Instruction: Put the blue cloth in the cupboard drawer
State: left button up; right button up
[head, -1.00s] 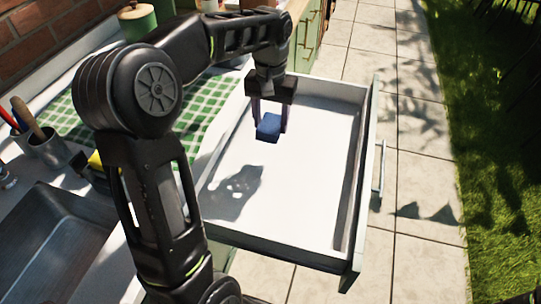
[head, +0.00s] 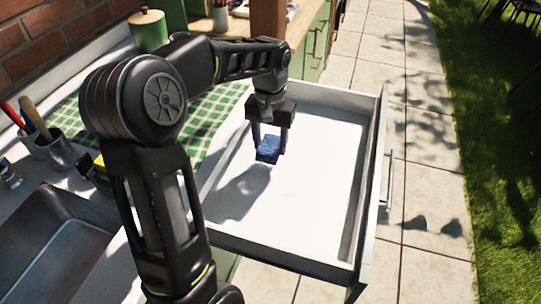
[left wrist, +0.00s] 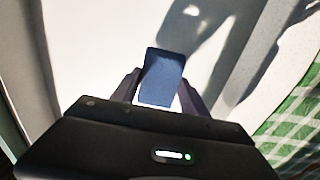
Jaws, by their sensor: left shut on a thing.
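The blue cloth (head: 268,150) is a small folded block held between the fingertips of my left gripper (head: 270,142). It also shows in the left wrist view (left wrist: 162,78), between the two dark fingers (left wrist: 160,90). The cupboard drawer (head: 310,200) is pulled open, with a white, empty floor. My left gripper points down inside the drawer's outline, with the cloth over its floor; the exact height above the floor is hard to tell. My right gripper is not in view.
A sink (head: 60,245) and a pot of utensils (head: 52,150) are on the counter at left. A green checked cloth (head: 205,125) lies beside the drawer. A green canister (head: 148,32) stands at the back. Paving (head: 425,200) and grass lie to the right.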

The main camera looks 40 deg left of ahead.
aim_at(270, 145)
pick_arm(q)
jog(key=shift+f, duration=2.45)
jog(key=shift+f, duration=0.15)
jog(key=o, duration=1.3)
jog(key=shift+o, duration=0.2)
notch_tip(270, 145, up, 12)
jog(key=shift+r+p, duration=0.15)
jog(key=shift+p, duration=0.25)
